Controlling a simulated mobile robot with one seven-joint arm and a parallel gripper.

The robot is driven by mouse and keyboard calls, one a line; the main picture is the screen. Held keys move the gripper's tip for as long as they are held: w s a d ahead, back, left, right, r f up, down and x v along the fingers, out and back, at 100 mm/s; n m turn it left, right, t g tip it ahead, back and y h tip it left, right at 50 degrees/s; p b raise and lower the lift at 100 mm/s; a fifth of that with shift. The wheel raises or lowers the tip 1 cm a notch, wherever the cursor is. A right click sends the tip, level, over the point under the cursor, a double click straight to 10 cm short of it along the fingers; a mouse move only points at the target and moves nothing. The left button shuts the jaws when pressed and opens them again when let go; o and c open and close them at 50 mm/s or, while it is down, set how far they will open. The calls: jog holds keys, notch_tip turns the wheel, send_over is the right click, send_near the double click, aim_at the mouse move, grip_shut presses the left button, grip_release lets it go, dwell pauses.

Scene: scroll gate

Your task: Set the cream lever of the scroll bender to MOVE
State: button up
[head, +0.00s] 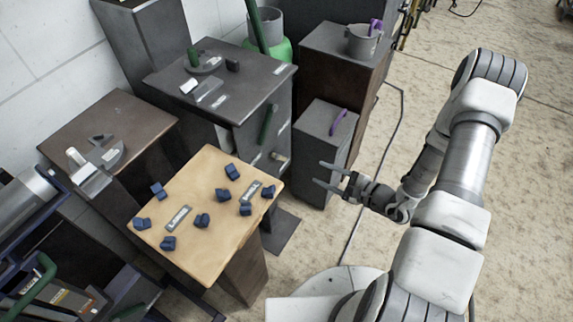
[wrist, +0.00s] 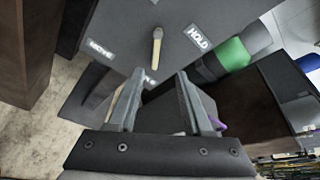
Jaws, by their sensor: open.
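The cream lever (wrist: 157,46) shows in the wrist view as a short light stick on the dark front face of a cabinet. A HOLD label (wrist: 198,37) is at its right, a blurred label (wrist: 98,47) at its left, and a third, partly hidden label (wrist: 150,81) below it. I cannot tell for sure which label the lever points to. In the head view the lever (head: 279,156) is small on the cabinet's side. My gripper (wrist: 160,76) is open and empty, its fingertips apart from the lever. The gripper (head: 319,175) is right of the cabinet in the head view.
The dark cabinet (head: 225,78) carries metal parts on top and a green handle (head: 266,124) on its side. A low grey cabinet (head: 318,150) with a purple handle stands close to my gripper. A wooden-topped table (head: 205,235) holds several blue blocks. Floor at right is mostly clear.

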notch_tip(320, 180, down, 3)
jog(key=m+b, duration=0.1)
jog(key=b, duration=0.3)
send_near(283, 159)
jog(key=shift+t+h, duration=0.4)
jog(key=x, duration=0.7)
jog(key=shift+s+a+f, duration=0.1)
jog(key=shift+s+a, duration=0.1)
jog(key=shift+s, duration=0.1)
jog(key=shift+x, duration=0.8)
jog(key=shift+c, duration=0.2)
grip_shut()
